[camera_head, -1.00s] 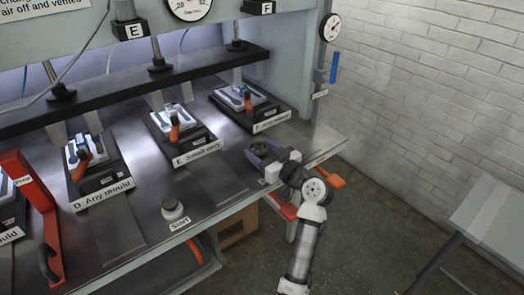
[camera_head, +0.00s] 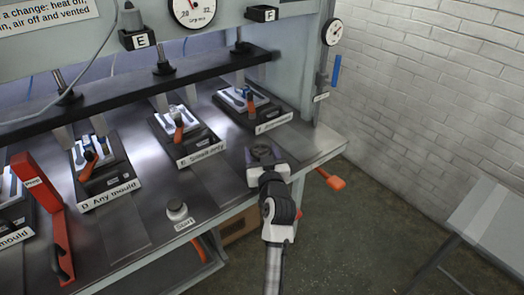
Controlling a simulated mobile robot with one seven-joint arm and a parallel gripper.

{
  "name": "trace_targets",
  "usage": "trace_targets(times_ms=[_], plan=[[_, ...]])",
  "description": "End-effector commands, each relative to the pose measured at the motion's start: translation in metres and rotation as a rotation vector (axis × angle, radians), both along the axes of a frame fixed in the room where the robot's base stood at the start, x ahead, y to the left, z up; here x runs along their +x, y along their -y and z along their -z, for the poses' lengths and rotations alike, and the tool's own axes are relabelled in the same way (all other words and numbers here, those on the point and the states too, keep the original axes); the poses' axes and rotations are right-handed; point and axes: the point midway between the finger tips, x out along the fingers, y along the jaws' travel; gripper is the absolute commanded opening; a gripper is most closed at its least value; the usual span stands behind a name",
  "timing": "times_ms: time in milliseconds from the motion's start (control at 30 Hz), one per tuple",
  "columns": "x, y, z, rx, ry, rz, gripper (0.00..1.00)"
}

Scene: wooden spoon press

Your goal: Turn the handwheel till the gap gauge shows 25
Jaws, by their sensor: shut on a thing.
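A small dark round wheel (camera_head: 262,152), which looks like the handwheel, sits on the metal bench near its right front corner. My gripper (camera_head: 264,160) is shut on it from above and hides much of it. A round white dial (camera_head: 195,11) at the top of the press, cut off by the picture's upper edge, shows 20 and 32 and a red needle. It looks like the gap gauge, but the exact reading cannot be told. A second, smaller dial (camera_head: 333,32) is on the right column; its figures are too small to read.
Mould stations with orange handles stand behind and left, one marked "Small only" (camera_head: 203,151). A start button (camera_head: 177,210) is at the bench front, a red bracket (camera_head: 42,215) at far left. An orange lever (camera_head: 329,180) juts from the right front edge.

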Motion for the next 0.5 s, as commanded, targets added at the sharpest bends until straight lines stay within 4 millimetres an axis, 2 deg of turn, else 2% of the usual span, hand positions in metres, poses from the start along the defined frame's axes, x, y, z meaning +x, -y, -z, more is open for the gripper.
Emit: trace_targets(times_ms=[400, 433, 500], plan=[[-0.0002, 0.0017, 0.0009, 0.001, -0.001, 0.009, 0.37], [-0.0002, 0.0017, 0.0009, 0.001, -0.001, 0.009, 0.64], [-0.0001, 0.0015, 0.0009, 0.001, -0.001, 0.009, 0.70]])
